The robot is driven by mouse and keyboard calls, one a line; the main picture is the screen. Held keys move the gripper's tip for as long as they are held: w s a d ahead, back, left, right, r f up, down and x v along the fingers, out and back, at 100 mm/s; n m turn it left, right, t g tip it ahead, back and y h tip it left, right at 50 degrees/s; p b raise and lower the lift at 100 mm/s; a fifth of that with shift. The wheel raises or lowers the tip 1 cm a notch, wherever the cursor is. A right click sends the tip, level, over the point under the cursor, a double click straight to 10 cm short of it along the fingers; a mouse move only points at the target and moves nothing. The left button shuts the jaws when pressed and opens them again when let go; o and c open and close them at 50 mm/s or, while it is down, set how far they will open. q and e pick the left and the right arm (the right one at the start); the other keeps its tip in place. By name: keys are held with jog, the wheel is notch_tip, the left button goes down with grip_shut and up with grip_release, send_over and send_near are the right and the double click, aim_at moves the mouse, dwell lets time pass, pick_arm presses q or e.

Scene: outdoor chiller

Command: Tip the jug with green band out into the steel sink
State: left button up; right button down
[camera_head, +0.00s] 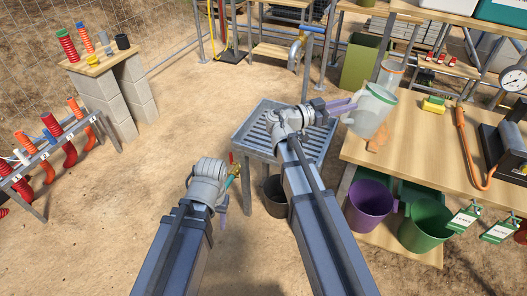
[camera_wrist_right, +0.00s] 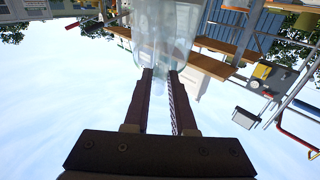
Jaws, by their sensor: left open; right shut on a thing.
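The clear jug with the green band (camera_head: 371,114) is at the left edge of the wooden table, leaning slightly in the head view. My right gripper (camera_head: 350,106) is shut on it from the left. The clear jug body (camera_wrist_right: 165,35) also shows beyond the fingers in the right wrist view. I cannot tell whether its base touches the table. The steel sink (camera_head: 248,147), with a ribbed bottom, stands left of the table, partly hidden by my right arm. My left gripper (camera_head: 223,212) is open and low, left of the sink, apart from the jug.
A clear jug with an orange band (camera_head: 391,74) stands behind the held jug. A yellow-green sponge (camera_head: 433,104) and an orange hose (camera_head: 463,150) lie on the table. Purple (camera_head: 369,204) and green (camera_head: 425,226) buckets sit below.

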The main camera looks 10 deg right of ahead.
jog(key=w+a+f+n+t+y+b, duration=0.2)
jog(key=w+a+f+n+t+b, duration=0.2)
jog(key=a+f+t+b, duration=0.3)
jog(key=w+a+f+n+t+y+b, duration=0.3)
jog(key=a+f+t+b, duration=0.5)
jog(key=a+f+b, duration=0.5)
jog(key=w+a+n+b, duration=0.1)
jog(key=a+n+b, duration=0.1)
jog(key=a+b, duration=0.3)
jog(key=shift+w+f+b, duration=0.2)
jog(key=shift+w+b, duration=0.05)
jog(key=shift+b, duration=0.25)
jog(key=w+d+r+g+y+p, duration=0.1)
jog(key=w+d+g+y+p, duration=0.2)
jog(key=p, duration=1)
jog(key=shift+w+d+g+y, duration=0.4)
jog(key=shift+w+g, duration=0.4)
jog(key=shift+w, duration=0.45)
